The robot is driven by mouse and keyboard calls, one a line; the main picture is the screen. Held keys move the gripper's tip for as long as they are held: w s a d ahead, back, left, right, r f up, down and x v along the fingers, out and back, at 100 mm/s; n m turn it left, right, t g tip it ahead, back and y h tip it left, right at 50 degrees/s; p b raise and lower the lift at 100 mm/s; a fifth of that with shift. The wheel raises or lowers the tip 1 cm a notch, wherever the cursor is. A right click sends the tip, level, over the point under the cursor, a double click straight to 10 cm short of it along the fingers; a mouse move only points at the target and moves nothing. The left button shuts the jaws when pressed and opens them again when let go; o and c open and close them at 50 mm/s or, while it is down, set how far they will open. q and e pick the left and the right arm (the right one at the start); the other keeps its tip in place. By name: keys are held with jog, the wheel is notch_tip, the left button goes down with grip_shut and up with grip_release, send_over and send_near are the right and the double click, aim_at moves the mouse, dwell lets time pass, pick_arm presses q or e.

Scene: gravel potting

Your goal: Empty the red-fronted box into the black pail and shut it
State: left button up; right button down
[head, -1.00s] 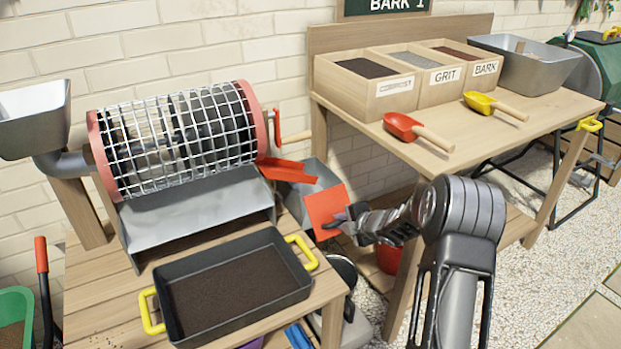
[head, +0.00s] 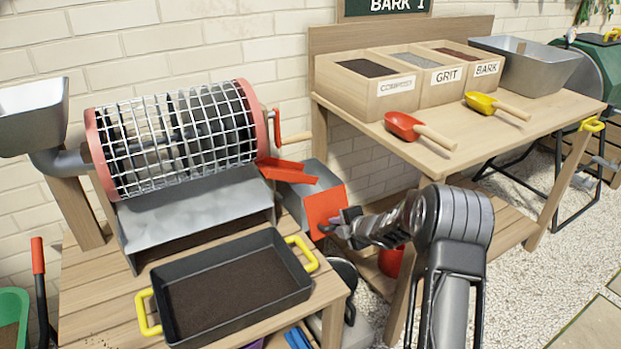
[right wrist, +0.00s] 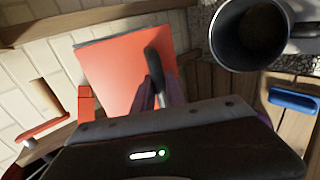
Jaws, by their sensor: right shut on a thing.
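The red-fronted box (head: 323,207) has grey walls and sits below the red chute, past the right end of the mesh drum. My right gripper (head: 345,224) is at its front, shut on the dark handle. In the right wrist view, the red front (right wrist: 112,72) fills the upper middle, with the fingers (right wrist: 160,90) on either side of the handle. The box's contents cannot be made out. The black pail (right wrist: 226,48) shows its open mouth at upper right there. In the head view, the pail (head: 347,270) is partly hidden behind the bench corner. My left gripper is out of view.
A black tray of soil (head: 163,325) with yellow handles lies on the slatted bench before the drum (head: 180,140). The right-hand table (head: 450,165) holds labelled bins, a red scoop (head: 403,125) and a yellow scoop (head: 480,102). A red bucket (head: 390,262) stands below it.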

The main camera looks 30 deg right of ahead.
jog(key=shift+w+a+f+b, duration=0.15)
jog(key=shift+w+a+f, duration=0.25)
jog(key=shift+w, duration=0.35)
jog(key=shift+w+a+f+b, duration=0.15)
jog(key=shift+w+f, duration=0.35)
jog(key=shift+w, duration=0.2)
jog(key=shift+f, duration=0.1)
